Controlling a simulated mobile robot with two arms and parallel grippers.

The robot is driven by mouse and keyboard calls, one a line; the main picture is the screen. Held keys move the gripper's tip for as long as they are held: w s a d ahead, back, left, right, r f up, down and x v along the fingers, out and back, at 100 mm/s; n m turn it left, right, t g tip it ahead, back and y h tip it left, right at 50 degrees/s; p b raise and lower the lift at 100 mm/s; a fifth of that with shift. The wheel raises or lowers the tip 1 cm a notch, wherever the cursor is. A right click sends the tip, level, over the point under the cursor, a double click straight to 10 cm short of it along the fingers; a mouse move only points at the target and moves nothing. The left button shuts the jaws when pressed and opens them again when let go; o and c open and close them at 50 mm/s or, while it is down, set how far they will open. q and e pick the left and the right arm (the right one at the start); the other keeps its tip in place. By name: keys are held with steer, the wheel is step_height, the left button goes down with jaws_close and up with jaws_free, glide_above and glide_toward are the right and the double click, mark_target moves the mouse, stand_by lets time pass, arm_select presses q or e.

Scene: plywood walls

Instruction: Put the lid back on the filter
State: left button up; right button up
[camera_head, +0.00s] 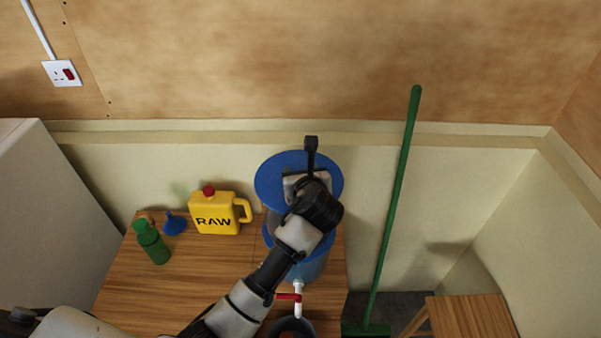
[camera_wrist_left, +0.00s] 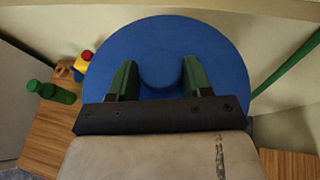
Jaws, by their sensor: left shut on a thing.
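The blue round lid (camera_head: 268,186) is in my left gripper (camera_head: 306,182), above the blue filter (camera_head: 313,266) on the wooden table. In the left wrist view the lid (camera_wrist_left: 215,65) fills the middle, and its round knob (camera_wrist_left: 158,70) sits between the two green fingers of the gripper (camera_wrist_left: 158,82). In the head view a gap shows between the lid and the filter's blue rim (camera_head: 327,240). My left arm hides much of the filter and part of its opening. My right gripper is not in view.
A yellow RAW jug (camera_head: 213,218), a blue funnel (camera_head: 174,223) and a green bottle (camera_head: 152,242) stand left of the filter. A white tap with a red handle (camera_head: 289,297) is at its front, above a dark container (camera_head: 292,327). A green broom (camera_head: 396,203) leans at right.

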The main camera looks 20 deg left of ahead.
arm_select(q)
steer(key=shift+f, duration=0.2)
steer(key=o, duration=1.1)
steer(key=shift+c, duration=0.2)
